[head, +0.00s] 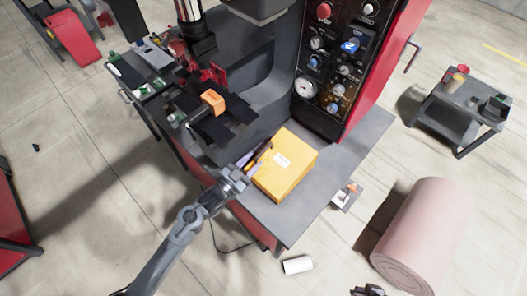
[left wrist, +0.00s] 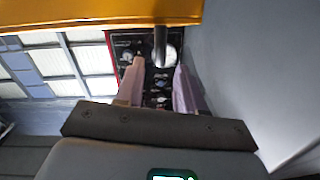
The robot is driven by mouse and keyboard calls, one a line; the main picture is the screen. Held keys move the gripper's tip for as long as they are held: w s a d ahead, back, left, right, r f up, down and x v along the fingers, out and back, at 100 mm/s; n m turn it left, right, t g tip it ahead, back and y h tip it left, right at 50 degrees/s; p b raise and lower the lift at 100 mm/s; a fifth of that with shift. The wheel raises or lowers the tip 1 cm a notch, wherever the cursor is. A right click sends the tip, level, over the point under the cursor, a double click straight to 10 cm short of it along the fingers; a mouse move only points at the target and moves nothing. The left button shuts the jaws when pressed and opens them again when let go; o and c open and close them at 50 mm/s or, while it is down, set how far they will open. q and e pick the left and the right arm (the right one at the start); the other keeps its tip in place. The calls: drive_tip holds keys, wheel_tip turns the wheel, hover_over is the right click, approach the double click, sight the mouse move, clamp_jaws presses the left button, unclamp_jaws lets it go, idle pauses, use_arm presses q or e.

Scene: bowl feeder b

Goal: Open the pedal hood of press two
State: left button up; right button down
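The yellow box-shaped hood (head: 285,165) with a white label sits on the grey bench of the red press, and its yellow underside or edge (left wrist: 100,14) fills the top of the left wrist view. My left gripper (head: 256,157) is at the hood's left side, close to it. In the left wrist view my left gripper (left wrist: 158,80) has its two fingers apart. A short grey rod (left wrist: 160,45) hangs between the fingertips, with no clear contact. A dark piece at the head view's bottom edge may be my right gripper (head: 368,290), mostly cut off.
The press's black control panel (head: 335,60) with knobs and a gauge rises behind the hood. An orange block (head: 212,101) lies on the dark fixture to the left. A pink roll (head: 425,235) lies on the floor at right, below a small cart (head: 465,105).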

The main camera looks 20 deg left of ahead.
sight(258, 156)
use_arm(q)
drive_tip(key=shift+x, duration=3.05)
drive_tip(key=shift+f, duration=0.1)
clamp_jaws()
